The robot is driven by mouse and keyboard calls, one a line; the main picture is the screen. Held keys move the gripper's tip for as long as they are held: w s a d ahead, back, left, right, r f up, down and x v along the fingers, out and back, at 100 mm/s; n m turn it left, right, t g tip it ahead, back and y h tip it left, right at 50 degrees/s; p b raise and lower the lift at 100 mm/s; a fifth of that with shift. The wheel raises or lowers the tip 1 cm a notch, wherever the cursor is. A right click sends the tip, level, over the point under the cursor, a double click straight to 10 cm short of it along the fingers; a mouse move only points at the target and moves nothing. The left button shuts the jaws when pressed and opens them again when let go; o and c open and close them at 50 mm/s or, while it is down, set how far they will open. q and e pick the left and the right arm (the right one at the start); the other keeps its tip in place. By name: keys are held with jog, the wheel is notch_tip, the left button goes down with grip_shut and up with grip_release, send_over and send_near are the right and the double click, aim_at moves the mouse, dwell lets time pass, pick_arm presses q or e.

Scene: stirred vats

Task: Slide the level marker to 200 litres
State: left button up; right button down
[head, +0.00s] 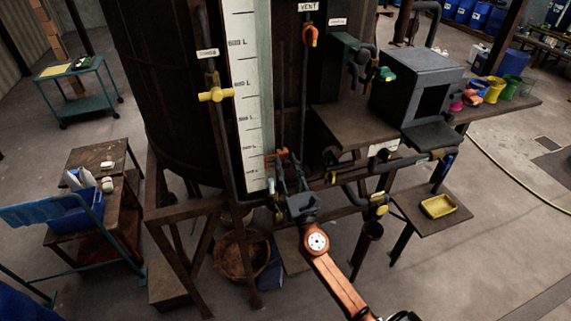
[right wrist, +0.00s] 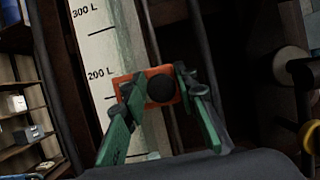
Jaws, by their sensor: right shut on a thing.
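The level marker is an orange plate with a round black knob (right wrist: 161,88), seen in the right wrist view. It lies over the right edge of the white scale board (right wrist: 104,45), beside the printed 200 L label and slightly below it in the picture. My right gripper (right wrist: 155,80) has its two green fingers on either side of the knob and is shut on the marker. In the head view my right gripper (head: 284,160) reaches up to the lower part of the scale board (head: 240,30), where the marker (head: 279,153) is small and partly hidden. My left gripper is not in view.
The scale stands against a dark vat (head: 160,90). A valve with a yellow handle (head: 216,95) is on the left, and pipes with a yellow-handled valve (head: 381,210) are on the right. A small table with a yellow tray (head: 438,206) stands further right.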

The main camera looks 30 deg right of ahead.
jog(key=c, duration=1.7)
grip_release()
jog(key=shift+d, duration=0.1)
jog(key=shift+c, duration=0.2)
jog(key=shift+s+f, duration=0.1)
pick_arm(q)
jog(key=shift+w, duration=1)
pick_arm(e)
jog(key=v, duration=1.2)
